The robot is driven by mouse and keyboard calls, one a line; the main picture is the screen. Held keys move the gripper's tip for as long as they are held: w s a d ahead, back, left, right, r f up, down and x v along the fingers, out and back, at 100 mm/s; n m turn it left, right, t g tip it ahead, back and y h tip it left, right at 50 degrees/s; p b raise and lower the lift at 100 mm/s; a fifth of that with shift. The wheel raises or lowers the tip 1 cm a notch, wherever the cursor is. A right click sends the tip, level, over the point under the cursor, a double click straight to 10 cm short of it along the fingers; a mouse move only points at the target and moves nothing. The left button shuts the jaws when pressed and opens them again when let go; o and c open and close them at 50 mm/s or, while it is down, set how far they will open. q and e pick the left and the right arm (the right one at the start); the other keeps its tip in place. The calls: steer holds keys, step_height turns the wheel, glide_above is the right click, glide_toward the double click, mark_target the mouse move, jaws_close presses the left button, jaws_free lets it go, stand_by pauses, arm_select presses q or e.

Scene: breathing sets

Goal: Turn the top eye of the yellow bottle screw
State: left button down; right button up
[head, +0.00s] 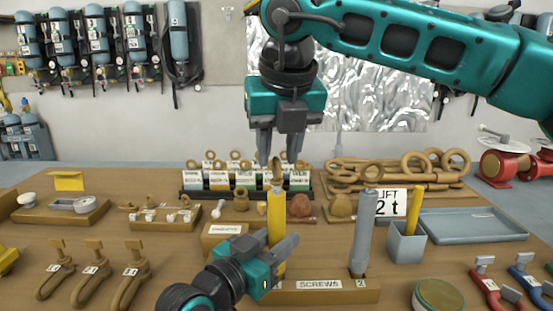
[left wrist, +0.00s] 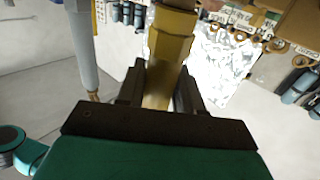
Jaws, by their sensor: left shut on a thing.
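The yellow bottle screw (head: 276,215) stands upright at the left end of the wooden block labelled SCREWS (head: 318,286). Its top eye (head: 277,170) is brownish and sits above the yellow body. My left gripper (head: 281,250) is shut on the lower part of the yellow body. The left wrist view shows the body (left wrist: 172,45) between its two dark fingers. My right gripper (head: 279,158) points down from above, its fingers apart, with the top eye between or just below the fingertips. I cannot tell whether either finger touches the eye.
A grey bottle screw (head: 363,235) stands at the block's right end, near a grey cup (head: 406,243) with a yellow stick. A rack of labelled boxes (head: 245,182) is behind. Shackles (head: 92,270) lie at the left, and a blue-grey tray (head: 470,224) lies at the right.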

steer(key=shift+x, duration=1.25)
steer(key=shift+c, duration=0.5)
jaws_close()
